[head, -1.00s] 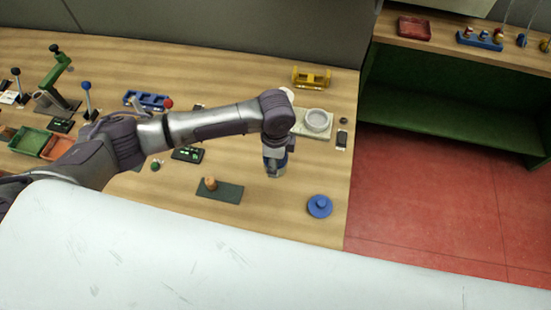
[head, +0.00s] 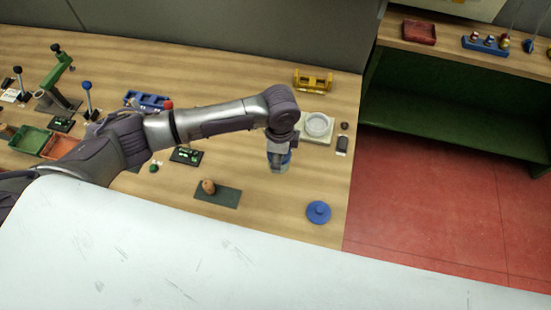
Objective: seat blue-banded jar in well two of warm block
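My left gripper (head: 279,150) points down over the right part of the wooden table. A small pale vessel with blue on it, seemingly the blue-banded jar (head: 281,164), is at its fingertips and partly hidden by them. I cannot tell whether the fingers are closed on it or only around it. A brown cork stopper (head: 208,187) is on a dark green mat (head: 229,198) left of the gripper. I cannot tell which block is the warm block; a blue rack (head: 148,100) and a yellow rack (head: 313,82) stand farther back. My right gripper is out of view.
A pale block with a round grey dish (head: 318,125) is behind and right of the gripper. A blue round lid-like piece (head: 318,212) lies near the front right edge. Green (head: 32,137) and orange (head: 57,146) trays stand left. A green shelf (head: 455,113) is beyond the table.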

